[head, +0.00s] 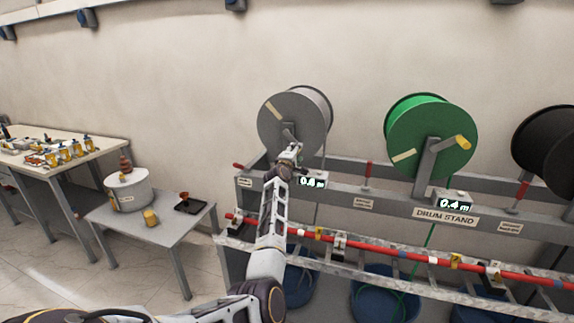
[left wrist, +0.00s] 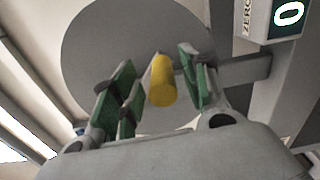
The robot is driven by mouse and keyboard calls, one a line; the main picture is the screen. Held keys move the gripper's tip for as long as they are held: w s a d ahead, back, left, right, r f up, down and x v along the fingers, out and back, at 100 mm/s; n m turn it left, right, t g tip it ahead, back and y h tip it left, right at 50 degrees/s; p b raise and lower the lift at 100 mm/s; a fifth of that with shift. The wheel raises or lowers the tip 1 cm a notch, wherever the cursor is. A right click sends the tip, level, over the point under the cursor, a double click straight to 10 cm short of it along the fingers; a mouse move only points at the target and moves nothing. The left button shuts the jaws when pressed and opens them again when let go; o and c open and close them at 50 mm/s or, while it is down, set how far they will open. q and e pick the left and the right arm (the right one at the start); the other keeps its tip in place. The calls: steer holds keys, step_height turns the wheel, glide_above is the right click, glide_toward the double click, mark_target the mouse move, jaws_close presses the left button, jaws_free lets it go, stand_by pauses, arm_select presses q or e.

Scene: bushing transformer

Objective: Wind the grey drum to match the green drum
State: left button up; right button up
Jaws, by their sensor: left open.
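The grey drum (head: 310,112) hangs on the stand at the left, and its display (head: 312,182) seems to read 0.6 m, though the digits are small. The green drum (head: 430,118) hangs to its right with a yellow crank handle (head: 462,142), and its display (head: 454,204) reads 0.4 m. My left gripper (head: 290,150) is in front of the grey drum's lower part. In the left wrist view the grey drum (left wrist: 110,40) fills the background. Its yellow handle (left wrist: 162,82) stands between my open, green-padded fingers (left wrist: 158,85), with gaps visible. My right gripper is not in view.
A black drum (head: 548,150) is at the right. A red bar (head: 380,246) runs along the stand's front, above blue tubs (head: 385,292). A small grey table (head: 168,232) with a white pot (head: 130,190) stands left. A workbench (head: 98,151) is farther left.

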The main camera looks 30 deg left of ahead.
arm_select(q)
steer(key=v, duration=1)
steer(key=shift+s+a+f, duration=0.2)
steer(key=shift+s+a, duration=0.05)
stand_by(0.3)
